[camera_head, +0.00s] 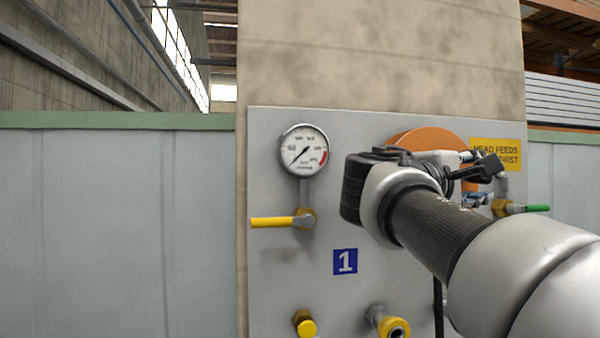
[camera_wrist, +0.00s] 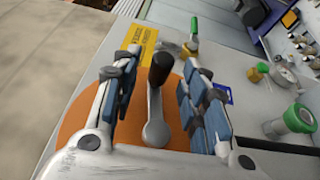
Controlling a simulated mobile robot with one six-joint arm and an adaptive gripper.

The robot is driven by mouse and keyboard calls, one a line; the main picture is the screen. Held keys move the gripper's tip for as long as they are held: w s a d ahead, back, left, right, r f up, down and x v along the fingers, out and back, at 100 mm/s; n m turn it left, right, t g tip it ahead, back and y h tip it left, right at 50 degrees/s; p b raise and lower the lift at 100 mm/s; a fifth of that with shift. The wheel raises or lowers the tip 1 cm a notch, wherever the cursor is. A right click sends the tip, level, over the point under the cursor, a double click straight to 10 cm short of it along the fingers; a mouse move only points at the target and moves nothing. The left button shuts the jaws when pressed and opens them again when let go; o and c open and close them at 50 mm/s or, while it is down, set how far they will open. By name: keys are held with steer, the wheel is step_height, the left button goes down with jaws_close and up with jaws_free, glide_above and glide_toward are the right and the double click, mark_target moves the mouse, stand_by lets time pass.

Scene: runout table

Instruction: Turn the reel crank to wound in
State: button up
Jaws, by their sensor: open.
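The orange reel (camera_head: 430,140) is mounted on the grey panel, mostly hidden behind my arm in the head view. In the wrist view the orange reel (camera_wrist: 78,128) fills the lower middle. Its crank (camera_wrist: 155,130) is a light grey arm with a black handle (camera_wrist: 161,68) standing out from it. My gripper (camera_wrist: 158,88) is open, with one finger on each side of the handle and gaps on both sides. In the head view my gripper (camera_head: 475,165) is in front of the reel, and the crank cannot be clearly made out there.
The panel (camera_head: 280,270) carries a pressure gauge (camera_head: 304,150), a yellow lever valve (camera_head: 275,222), a blue "1" plate (camera_head: 345,262) and yellow-ringed fittings (camera_head: 390,325). A green-handled valve (camera_head: 530,208) and yellow sign (camera_head: 505,150) are right of the reel.

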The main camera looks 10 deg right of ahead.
mark_target(476, 177)
steer(key=shift+x, duration=1.6)
steer(key=shift+c, duration=0.6)
jaws_close()
